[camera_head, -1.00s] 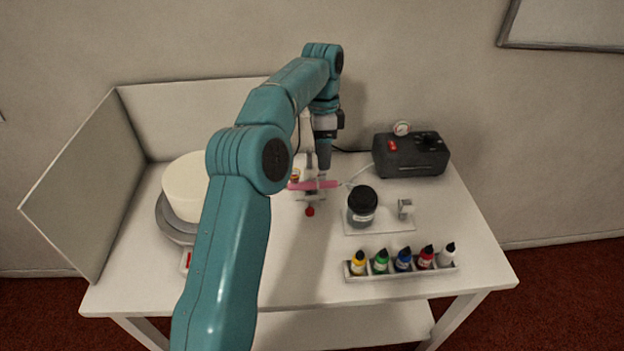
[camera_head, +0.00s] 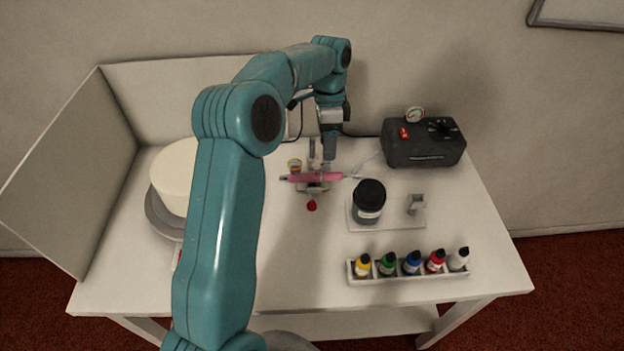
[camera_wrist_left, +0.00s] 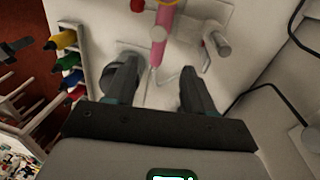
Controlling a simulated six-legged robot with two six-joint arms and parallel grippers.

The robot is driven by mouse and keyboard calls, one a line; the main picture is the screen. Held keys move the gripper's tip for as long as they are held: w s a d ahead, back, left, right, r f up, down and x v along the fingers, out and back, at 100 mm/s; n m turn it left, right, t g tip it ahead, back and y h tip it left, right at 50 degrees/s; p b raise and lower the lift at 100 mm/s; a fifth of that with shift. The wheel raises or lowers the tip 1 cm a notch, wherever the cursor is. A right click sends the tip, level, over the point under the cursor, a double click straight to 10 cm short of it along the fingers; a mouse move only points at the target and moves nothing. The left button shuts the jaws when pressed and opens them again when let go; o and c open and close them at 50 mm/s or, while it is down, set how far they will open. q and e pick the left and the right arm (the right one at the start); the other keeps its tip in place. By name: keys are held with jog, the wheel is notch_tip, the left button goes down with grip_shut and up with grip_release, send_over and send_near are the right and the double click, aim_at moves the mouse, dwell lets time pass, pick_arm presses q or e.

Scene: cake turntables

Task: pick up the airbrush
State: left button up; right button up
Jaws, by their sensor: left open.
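The pink airbrush (camera_head: 316,177) lies roughly crosswise on a small metal holder (camera_head: 312,189) with a red knob (camera_head: 311,205) in front. My left gripper (camera_head: 329,154) points down just behind and above it in the head view. In the left wrist view, my left gripper (camera_wrist_left: 155,90) is open with nothing clearly held. The pink airbrush body (camera_wrist_left: 163,30) lies beyond the fingertips, and its thin end reaches toward the gap between them. My right gripper is not in view.
A dark-lidded jar (camera_head: 368,201) stands right of the airbrush. Several colour bottles (camera_head: 411,263) sit in a front rack. A black compressor (camera_head: 424,146) is at the back right. A white cake (camera_head: 176,178) stands on a turntable at left, partly behind my arm.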

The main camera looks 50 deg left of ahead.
aim_at(329, 173)
pick_arm(q)
jog(key=f, duration=0.5)
jog(key=shift+s+d, duration=0.1)
jog(key=shift+d, duration=0.2)
jog(key=shift+s+d+f, duration=0.15)
jog(key=shift+s+f, duration=0.05)
jog(key=shift+f, duration=0.2)
jog(key=f, duration=0.4)
jog(key=shift+d+f+p, duration=0.3)
jog(key=shift+d+p, duration=0.1)
grip_shut()
